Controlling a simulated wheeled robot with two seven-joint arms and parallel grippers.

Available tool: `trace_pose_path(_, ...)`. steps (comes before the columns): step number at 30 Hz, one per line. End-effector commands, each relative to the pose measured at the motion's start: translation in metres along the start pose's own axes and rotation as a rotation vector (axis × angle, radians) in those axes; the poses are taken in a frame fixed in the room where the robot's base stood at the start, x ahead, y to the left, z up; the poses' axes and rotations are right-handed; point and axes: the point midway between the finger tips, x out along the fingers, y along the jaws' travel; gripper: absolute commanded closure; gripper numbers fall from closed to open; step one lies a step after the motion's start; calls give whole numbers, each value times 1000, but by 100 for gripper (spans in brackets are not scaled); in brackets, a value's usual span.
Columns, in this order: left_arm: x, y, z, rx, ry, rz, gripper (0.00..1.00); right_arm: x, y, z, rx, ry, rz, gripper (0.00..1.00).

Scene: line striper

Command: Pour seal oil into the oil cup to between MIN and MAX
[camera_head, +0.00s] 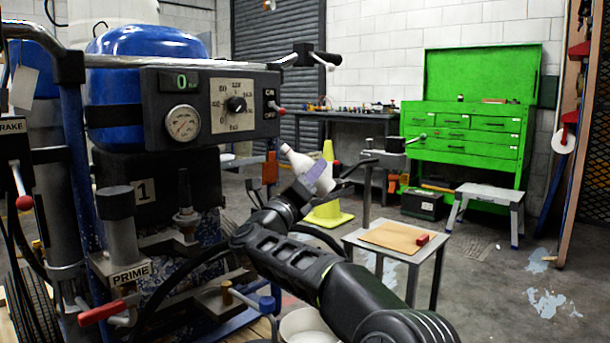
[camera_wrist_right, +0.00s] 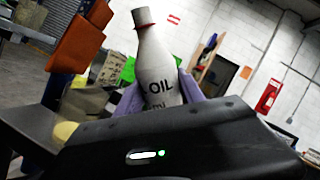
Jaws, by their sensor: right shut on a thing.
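A white bottle (camera_head: 298,158) is held in my right gripper (camera_head: 318,174), tilted with its narrow neck toward the upper left. In the right wrist view the bottle (camera_wrist_right: 158,75) is marked OIL, and a red band or cap shows at its top. Pale purple fingers (camera_wrist_right: 190,88) grip it from both sides. The bottle is in the air to the right of the striper (camera_head: 215,105). A small grey fitting (camera_head: 186,215) stands on the striper's pump; I cannot tell whether it is the oil cup. No MIN or MAX marks are readable. My left gripper is out of view.
The striper's handlebar (camera_head: 300,58) and gauge panel (camera_head: 211,104) are near the bottle. A small side table (camera_head: 352,238) holds a brown board and a red object. A yellow cone (camera_head: 328,212) and green tool cabinet (camera_head: 470,130) are behind. The floor at right is mostly clear.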

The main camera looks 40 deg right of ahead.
Motion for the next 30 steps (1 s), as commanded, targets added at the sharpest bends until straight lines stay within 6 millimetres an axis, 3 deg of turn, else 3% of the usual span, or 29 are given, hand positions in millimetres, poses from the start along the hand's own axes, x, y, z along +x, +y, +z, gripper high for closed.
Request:
trace_pose_path(8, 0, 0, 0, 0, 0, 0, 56, 2, -4, -15, -216, -116, -3, 100)
trace_pose_path(14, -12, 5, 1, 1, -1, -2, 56, 3, -6, -19, -367, -198, -1, 100)
trace_pose_path(16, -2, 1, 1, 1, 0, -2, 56, 2, -4, -22, -409, -223, -3, 100)
trace_pose_path(21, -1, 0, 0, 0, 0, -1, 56, 5, -11, -16, -504, -276, -4, 100)
trace_pose_path(30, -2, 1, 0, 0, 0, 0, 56, 6, -12, -14, -524, -287, -1, 100)
